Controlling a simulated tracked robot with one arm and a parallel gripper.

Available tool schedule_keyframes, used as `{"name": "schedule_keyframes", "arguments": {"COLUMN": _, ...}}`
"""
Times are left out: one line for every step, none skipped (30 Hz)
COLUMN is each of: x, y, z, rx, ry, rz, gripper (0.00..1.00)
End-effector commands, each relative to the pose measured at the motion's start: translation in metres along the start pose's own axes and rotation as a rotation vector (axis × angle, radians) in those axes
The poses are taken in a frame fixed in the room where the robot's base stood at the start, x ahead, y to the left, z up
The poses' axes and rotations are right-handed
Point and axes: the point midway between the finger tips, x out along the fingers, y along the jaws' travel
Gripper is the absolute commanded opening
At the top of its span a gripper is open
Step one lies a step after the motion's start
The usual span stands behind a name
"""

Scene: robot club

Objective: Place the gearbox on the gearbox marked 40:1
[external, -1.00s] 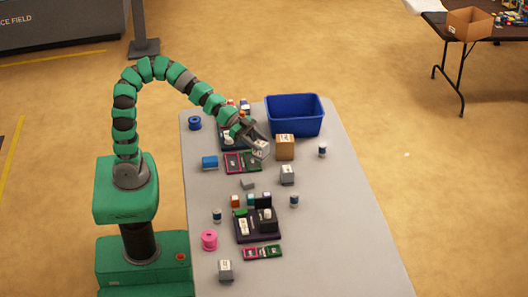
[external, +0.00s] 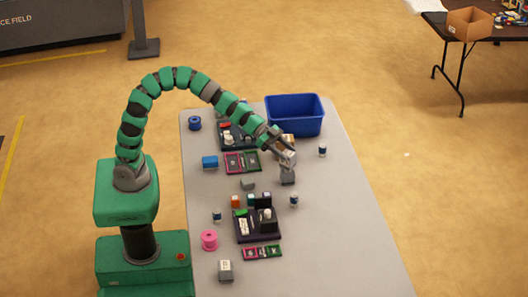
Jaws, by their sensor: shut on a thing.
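My gripper (external: 282,147) is shut on a light grey gearbox (external: 287,159), over the right half of the table. The held gearbox is right above another grey gearbox (external: 287,178) standing on the table. I cannot tell whether the two touch. One more grey gearbox (external: 225,270) with a pale face stands near the table's front left. A low grey block (external: 248,184) lies near the middle. The markings are too small to read, so I cannot tell which one says 40:1.
A blue bin (external: 295,115) stands at the back, with a brown box (external: 289,137) partly hidden behind my gripper. Small blue-and-white cans (external: 322,151) (external: 294,201) stand nearby. A dark tray (external: 257,236) holds parts at the front. The table's (external: 345,235) right side is clear.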

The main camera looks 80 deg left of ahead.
Motion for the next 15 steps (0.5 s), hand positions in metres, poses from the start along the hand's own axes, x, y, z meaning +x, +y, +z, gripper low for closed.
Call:
{"name": "schedule_keyframes", "arguments": {"x": 0.0023, "y": 0.0005, "z": 0.0054, "rx": -0.001, "ry": 0.000, "rz": 0.001, "gripper": 0.15}}
{"name": "schedule_keyframes", "arguments": {"x": 0.0028, "y": 0.0006, "z": 0.0067, "rx": 0.000, "ry": 0.000, "rz": 0.001, "gripper": 0.15}}
{"name": "schedule_keyframes", "arguments": {"x": 0.0031, "y": 0.0005, "z": 0.0076, "rx": 0.001, "ry": 0.000, "rz": 0.001, "gripper": 0.15}}
{"name": "schedule_keyframes", "arguments": {"x": 0.0032, "y": 0.0004, "z": 0.0078, "rx": 0.002, "ry": 0.000, "rz": 0.001, "gripper": 0.15}}
{"name": "schedule_keyframes", "arguments": {"x": 0.0031, "y": 0.0003, "z": 0.0076, "rx": 0.003, "ry": 0.000, "rz": 0.000, "gripper": 0.15}}
{"name": "schedule_keyframes", "arguments": {"x": 0.0030, "y": 0.0003, "z": 0.0074, "rx": 0.003, "ry": 0.000, "rz": 0.000, "gripper": 0.15}}
{"name": "schedule_keyframes", "arguments": {"x": 0.0028, "y": 0.0002, "z": 0.0072, "rx": 0.003, "ry": 0.000, "rz": 0.000, "gripper": 0.15}}
{"name": "schedule_keyframes", "arguments": {"x": 0.0028, "y": 0.0001, "z": 0.0071, "rx": 0.003, "ry": 0.000, "rz": 0.000, "gripper": 0.15}}
{"name": "schedule_keyframes", "arguments": {"x": 0.0028, "y": 0.0001, "z": 0.0071, "rx": 0.003, "ry": 0.000, "rz": 0.000, "gripper": 0.15}}
{"name": "schedule_keyframes", "arguments": {"x": 0.0028, "y": 0.0000, "z": 0.0071, "rx": 0.002, "ry": 0.000, "rz": 0.000, "gripper": 0.15}}
{"name": "schedule_keyframes", "arguments": {"x": 0.0028, "y": 0.0000, "z": 0.0073, "rx": 0.002, "ry": 0.000, "rz": -0.001, "gripper": 0.15}}
{"name": "schedule_keyframes", "arguments": {"x": 0.0031, "y": -0.0001, "z": 0.0081, "rx": 0.003, "ry": 0.000, "rz": -0.001, "gripper": 0.15}}
{"name": "schedule_keyframes", "arguments": {"x": 0.0035, "y": -0.0001, "z": 0.0089, "rx": 0.002, "ry": 0.000, "rz": -0.001, "gripper": 0.15}}
{"name": "schedule_keyframes", "arguments": {"x": 0.0037, "y": -0.0002, "z": 0.0095, "rx": 0.002, "ry": 0.000, "rz": -0.001, "gripper": 0.15}}
{"name": "schedule_keyframes", "arguments": {"x": 0.0035, "y": -0.0002, "z": 0.0090, "rx": 0.002, "ry": 0.000, "rz": -0.001, "gripper": 0.54}}
